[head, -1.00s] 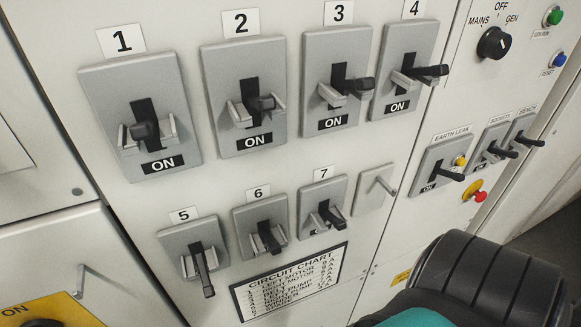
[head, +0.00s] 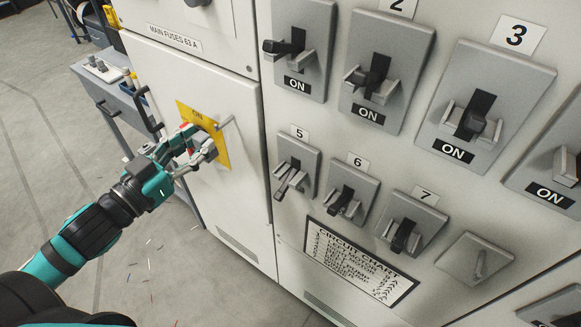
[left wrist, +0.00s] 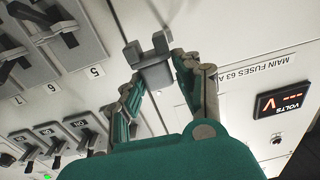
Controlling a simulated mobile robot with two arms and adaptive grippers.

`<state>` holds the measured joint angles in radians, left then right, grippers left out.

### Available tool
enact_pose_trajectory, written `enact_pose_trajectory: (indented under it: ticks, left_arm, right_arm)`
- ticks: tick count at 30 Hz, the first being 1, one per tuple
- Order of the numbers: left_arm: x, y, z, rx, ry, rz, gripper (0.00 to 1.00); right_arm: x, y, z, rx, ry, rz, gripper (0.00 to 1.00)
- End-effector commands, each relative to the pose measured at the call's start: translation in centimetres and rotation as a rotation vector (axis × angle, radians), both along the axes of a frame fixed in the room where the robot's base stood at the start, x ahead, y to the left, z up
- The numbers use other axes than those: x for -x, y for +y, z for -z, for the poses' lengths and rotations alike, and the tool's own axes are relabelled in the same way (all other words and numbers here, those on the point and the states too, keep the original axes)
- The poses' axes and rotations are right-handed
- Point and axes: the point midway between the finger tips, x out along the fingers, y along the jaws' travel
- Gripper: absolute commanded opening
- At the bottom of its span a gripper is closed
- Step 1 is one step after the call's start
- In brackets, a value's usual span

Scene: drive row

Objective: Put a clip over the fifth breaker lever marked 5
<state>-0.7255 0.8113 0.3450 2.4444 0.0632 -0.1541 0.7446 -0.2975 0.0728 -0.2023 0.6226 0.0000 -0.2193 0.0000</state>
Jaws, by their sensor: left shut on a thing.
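The breaker marked 5 (head: 310,160) is the leftmost of the lower row. Its lever (head: 287,182) sticks outward and slants down-left. It also shows at the upper left of the left wrist view (left wrist: 88,22), upside down with its label. My left gripper (head: 203,148) is left of breaker 5, in front of the yellow plate, apart from the breaker. In the left wrist view its fingers are shut on a grey, forked clip (left wrist: 155,70), whose prongs point away from the palm. My right gripper is not in view.
Breakers 6 (head: 347,182) and 7 (head: 412,222) stand right of 5, with larger breakers (head: 390,55) above. A circuit chart (head: 355,262) is below. A door handle (head: 226,122) juts out near my left gripper. A bench (head: 105,80) stands at the far left.

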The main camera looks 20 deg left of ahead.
Motion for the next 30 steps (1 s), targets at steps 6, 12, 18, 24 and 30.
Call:
enact_pose_trajectory:
  ticks: [6,12,18,24,30]
  left_arm:
    - [-0.7,-1.5,-1.1,0.004,-0.003,0.02,0.01]
    - [-1.5,-5.5,-1.0,0.007,-0.006,0.021,0.01]
    - [-2.4,-10.0,-0.6,0.009,-0.002,0.019,0.0]
    - [-3.2,-14.4,0.0,0.006,0.001,0.019,0.0]
    - [-3.5,-15.8,0.7,-0.002,0.002,0.018,0.0]
  right_arm:
    - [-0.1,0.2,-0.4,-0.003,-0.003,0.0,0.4]
    - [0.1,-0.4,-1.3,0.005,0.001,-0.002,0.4]
    - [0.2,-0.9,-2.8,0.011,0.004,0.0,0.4]
    - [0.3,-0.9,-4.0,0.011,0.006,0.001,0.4]
    - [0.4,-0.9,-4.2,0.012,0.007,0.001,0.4]
